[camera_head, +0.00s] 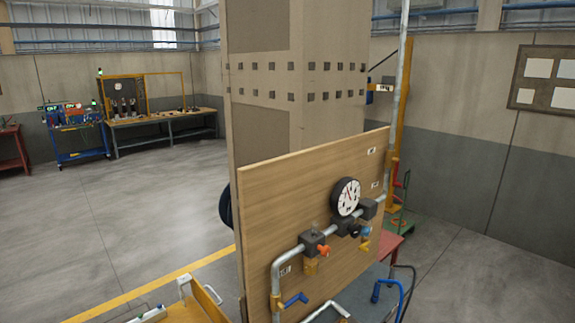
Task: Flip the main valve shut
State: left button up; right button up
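A wooden panel (262,200) stands in front of a tall beige column and carries grey pipework (277,270). A round white-faced gauge (346,197) with a black rim sits on the upper pipe. A valve with an orange handle (323,250) is on the pipe left of the gauge. A lever valve with a blue handle (295,300) is low on the left vertical pipe. I cannot tell which of these is the main valve; the small labels are unreadable. Neither of my grippers is in view.
A grey table top (366,290) lies below the panel, with a blue curved handle (404,290) at its right. A yellow cart with a white handle (184,287) is at the bottom left. A workbench (165,118) and a blue trolley (80,140) stand far back. The left floor is clear.

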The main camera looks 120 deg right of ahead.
aim_at(394, 184)
jog(key=z, duration=5.6)
jog(key=i, duration=2.5)
jog(key=u, duration=1.25)
